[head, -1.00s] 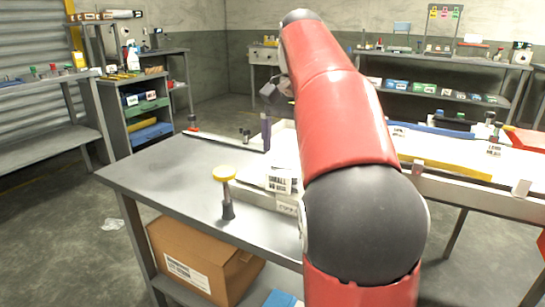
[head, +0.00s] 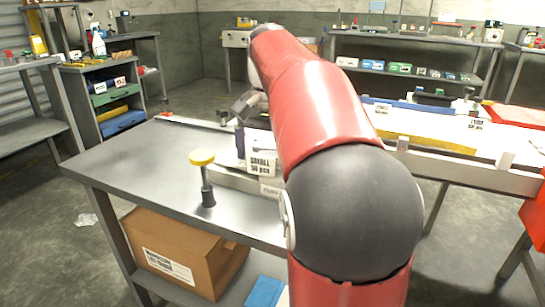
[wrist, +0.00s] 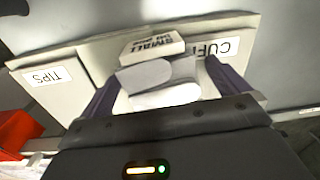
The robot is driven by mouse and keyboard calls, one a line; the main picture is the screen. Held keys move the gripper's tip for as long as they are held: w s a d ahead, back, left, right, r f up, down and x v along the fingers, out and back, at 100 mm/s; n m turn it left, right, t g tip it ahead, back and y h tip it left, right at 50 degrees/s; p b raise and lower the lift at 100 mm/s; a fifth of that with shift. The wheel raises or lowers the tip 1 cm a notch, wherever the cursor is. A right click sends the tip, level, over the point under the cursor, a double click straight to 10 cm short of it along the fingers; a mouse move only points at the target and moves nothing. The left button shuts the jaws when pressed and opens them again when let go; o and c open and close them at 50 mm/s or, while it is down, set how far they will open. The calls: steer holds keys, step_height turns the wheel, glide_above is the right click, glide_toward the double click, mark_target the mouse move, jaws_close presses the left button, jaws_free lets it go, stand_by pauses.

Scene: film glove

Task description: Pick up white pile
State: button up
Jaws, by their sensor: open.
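The white pile (wrist: 160,85) shows in the wrist view as a few soft, rounded white pieces overlapping in a shallow tray (wrist: 85,62). My gripper (wrist: 161,72) is open, with one dark purple finger on each side of the pile. I cannot tell whether the fingers touch it. A small white block marked "SMALL" (wrist: 152,44) lies just beyond the pile. In the head view my gripper (head: 240,138) is partly seen beside the "SMALL" block (head: 262,162), and my red arm hides much of the tray and the pile.
The tray has "TIPS" (wrist: 45,76) and "CUFF" (wrist: 217,48) labels. A yellow-topped post (head: 203,158) stands on the grey table (head: 130,165) left of the tray. A cardboard box (head: 180,252) sits on the shelf below. The table's left part is clear.

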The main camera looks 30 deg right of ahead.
steer(key=c, duration=1.1)
